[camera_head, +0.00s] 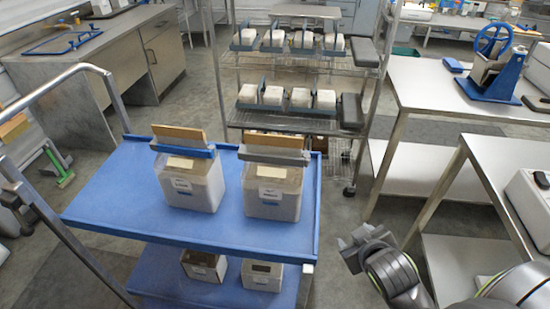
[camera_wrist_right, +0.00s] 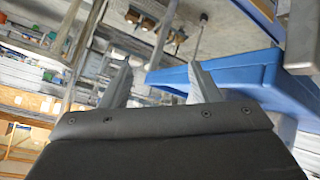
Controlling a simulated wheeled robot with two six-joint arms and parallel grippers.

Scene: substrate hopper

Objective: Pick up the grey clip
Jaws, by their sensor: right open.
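The grey clip (camera_head: 274,155) lies across the top of the right-hand white container (camera_head: 273,192) on the blue cart, with a tan board (camera_head: 280,139) standing up behind it. A blue clip (camera_head: 183,150) sits on the left-hand container (camera_head: 191,186) beside it. My right gripper (camera_head: 355,246) is to the right of the cart, apart from the grey clip. In the right wrist view, my right gripper (camera_wrist_right: 160,84) is open, with nothing between its fingers. I cannot make out the grey clip surely in that view. My left gripper is not in view.
The blue cart (camera_head: 240,228) has a raised rim and a lower shelf with two smaller boxes (camera_head: 262,275). A wire rack (camera_head: 300,121) with several clipped containers stands behind. Steel tables (camera_head: 430,88) stand to the right. Floor shows between cart and tables.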

